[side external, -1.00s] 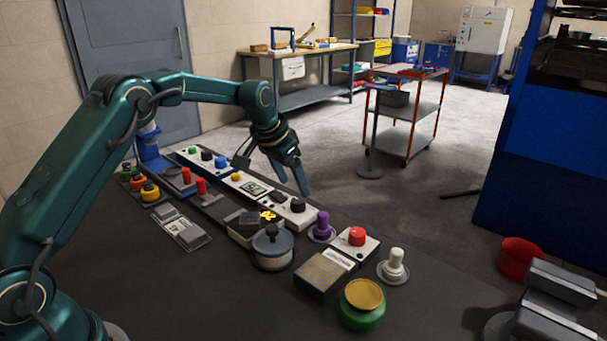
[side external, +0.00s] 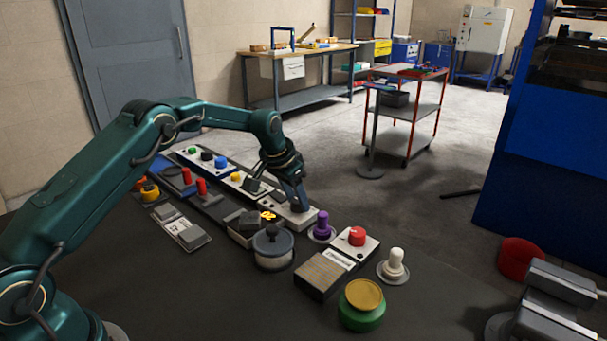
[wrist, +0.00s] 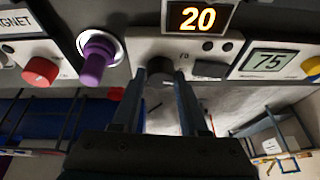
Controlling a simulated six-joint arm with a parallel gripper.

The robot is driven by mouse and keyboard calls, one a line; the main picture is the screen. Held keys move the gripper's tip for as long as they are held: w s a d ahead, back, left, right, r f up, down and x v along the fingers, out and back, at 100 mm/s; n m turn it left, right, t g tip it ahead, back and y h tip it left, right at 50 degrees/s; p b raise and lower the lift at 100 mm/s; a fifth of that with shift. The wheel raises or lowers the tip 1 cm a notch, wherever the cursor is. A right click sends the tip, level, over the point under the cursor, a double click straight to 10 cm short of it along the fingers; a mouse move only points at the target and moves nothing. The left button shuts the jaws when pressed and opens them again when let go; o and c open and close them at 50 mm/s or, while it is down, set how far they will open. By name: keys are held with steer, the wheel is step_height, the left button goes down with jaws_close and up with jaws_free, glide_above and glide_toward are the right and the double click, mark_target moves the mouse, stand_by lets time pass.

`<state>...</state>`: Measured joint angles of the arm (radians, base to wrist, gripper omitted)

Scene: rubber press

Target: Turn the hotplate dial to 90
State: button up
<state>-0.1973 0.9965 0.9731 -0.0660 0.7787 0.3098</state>
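The hotplate dial (wrist: 160,77) is a dark round knob on a pale panel (wrist: 205,50) in the wrist view. My gripper (wrist: 160,80) has come down over it, one finger on each side; I cannot tell whether the fingers touch it. In the side view my gripper (side external: 299,207) points down at the near end of the white panel strip and hides the dial. An orange readout (wrist: 199,17) above the dial shows 20; it also shows in the side view (side external: 267,215). The dial's pointer mark cannot be made out.
A purple knob (wrist: 97,58) stands close beside the dial, with a red knob (wrist: 40,71) beyond it. A lidded grey pot (side external: 272,247) stands in front of the panel.

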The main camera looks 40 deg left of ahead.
jaws_close()
steer(key=shift+m, duration=0.3)
steer(key=m+h, duration=0.1)
steer(key=m, duration=0.2)
steer(key=shift+a+h, duration=0.15)
steer(key=shift+h, duration=0.15)
steer(key=shift+m+g+h, duration=0.3)
steer(key=shift+m+h, duration=0.3)
steer(key=shift+m, duration=1.3)
steer(key=o, duration=0.8)
jaws_free()
steer(key=shift+o, duration=0.2)
